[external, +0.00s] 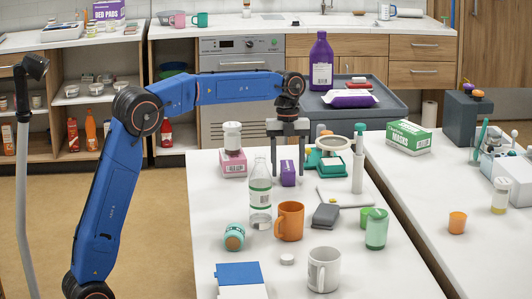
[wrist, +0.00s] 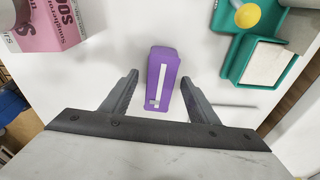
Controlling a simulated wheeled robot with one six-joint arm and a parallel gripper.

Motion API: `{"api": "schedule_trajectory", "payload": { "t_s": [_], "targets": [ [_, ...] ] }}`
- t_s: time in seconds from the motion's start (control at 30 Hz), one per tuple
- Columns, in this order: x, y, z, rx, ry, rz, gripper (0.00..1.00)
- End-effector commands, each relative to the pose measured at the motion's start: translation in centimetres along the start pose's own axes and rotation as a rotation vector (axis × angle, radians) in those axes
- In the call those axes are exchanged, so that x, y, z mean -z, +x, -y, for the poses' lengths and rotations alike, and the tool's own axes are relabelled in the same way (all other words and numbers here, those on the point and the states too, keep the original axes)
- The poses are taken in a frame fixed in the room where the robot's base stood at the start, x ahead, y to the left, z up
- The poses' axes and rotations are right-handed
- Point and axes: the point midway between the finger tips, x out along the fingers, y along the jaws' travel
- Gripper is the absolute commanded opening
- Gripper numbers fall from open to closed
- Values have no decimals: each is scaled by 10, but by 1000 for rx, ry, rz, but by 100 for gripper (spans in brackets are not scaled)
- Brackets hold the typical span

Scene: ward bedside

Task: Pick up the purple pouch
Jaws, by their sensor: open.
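A small purple block-shaped item (external: 288,180) with a white stripe stands on the white table below my gripper (external: 287,168). The wrist view shows this purple item (wrist: 162,75) with a small barcode label, between the two fingers of my gripper (wrist: 160,80). The gripper is open, pointing down, with a gap on each side of the item. Another purple packet (external: 345,101), flat and pouch-like with a white label, lies on the grey tray top behind the table. I cannot tell for certain which one is the pouch.
A pink box (external: 233,170) stands left of the gripper; it also shows in the wrist view (wrist: 52,25). A teal tray-like object (wrist: 240,60) is at right. A clear bottle (external: 260,200), orange mug (external: 290,222) and grey item (external: 325,215) stand nearer the front.

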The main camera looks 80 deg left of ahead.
Motion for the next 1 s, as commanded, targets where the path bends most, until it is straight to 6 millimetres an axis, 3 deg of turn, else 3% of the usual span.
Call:
{"api": "schedule_trajectory", "payload": {
  "t_s": [0.1,0.37,0.57,0.6,0.87,1.0],
  "targets": [
    [0,10,0,-1,0,-1,55],
    [0,13,0,0,0,0,55],
    [0,12,0,0,0,0,12],
    [0,12,0,0,0,0,9],
    [0,11,0,0,0,0,9],
    [2,0,0,2,0,1,9]
  ]
}}
